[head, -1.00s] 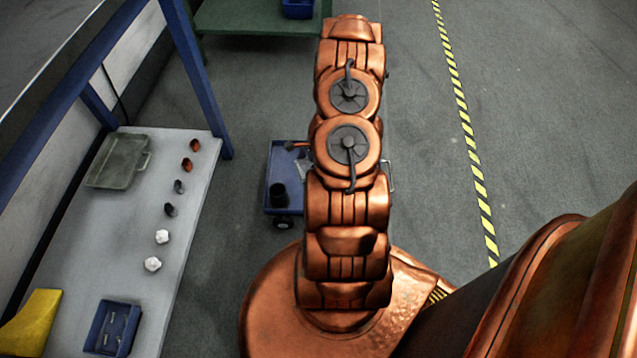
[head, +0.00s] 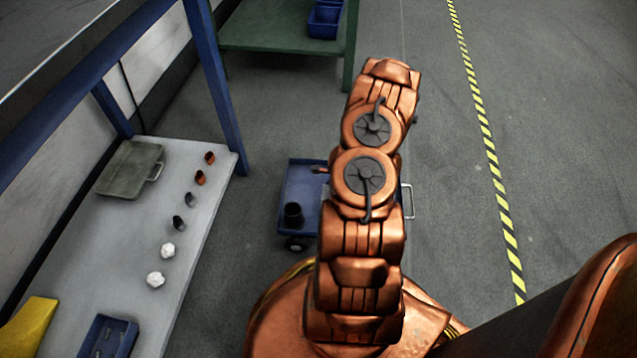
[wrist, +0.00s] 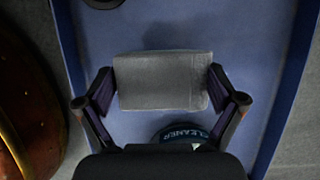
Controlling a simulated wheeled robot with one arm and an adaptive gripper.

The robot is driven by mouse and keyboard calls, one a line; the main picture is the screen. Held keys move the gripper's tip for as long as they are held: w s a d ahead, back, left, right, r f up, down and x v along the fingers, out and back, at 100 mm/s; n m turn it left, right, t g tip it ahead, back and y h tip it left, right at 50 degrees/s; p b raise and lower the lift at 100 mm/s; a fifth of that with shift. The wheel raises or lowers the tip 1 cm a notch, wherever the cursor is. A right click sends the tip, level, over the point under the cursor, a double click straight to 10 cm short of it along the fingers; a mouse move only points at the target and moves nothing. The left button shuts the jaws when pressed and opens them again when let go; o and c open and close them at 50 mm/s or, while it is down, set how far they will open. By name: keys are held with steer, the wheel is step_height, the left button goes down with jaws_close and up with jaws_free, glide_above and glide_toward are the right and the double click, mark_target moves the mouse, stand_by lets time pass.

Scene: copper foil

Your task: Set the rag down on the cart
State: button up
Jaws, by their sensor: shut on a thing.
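The rag, a grey folded block-like cloth (wrist: 163,80), is between the two fingers of my gripper (wrist: 162,88) in the wrist view. The fingers are shut on its left and right ends. The blue cart (wrist: 230,30) lies below it and fills most of that view; I cannot tell whether the rag touches its surface. In the head view the cart (head: 297,180) stands on the floor, partly hidden behind my arm. The rag and my gripper are hidden there.
A dark cup (head: 293,215) stands on the cart's near left part. A round container labelled CLEANER (wrist: 183,134) is close below the rag in the wrist view. A grey workbench (head: 130,235) with several small items is at left. A green table (head: 275,35) stands behind.

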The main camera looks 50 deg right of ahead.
steer(key=b, duration=0.3)
glide_above(312, 185)
steer(key=s+d, duration=0.1)
steer(key=shift+f, duration=0.55)
step_height(312, 185, down, 4)
steer(key=shift+r+b, duration=0.25)
steer(key=shift+b, duration=0.8)
steer(key=o, duration=1.1)
steer(key=shift+f, duration=0.1)
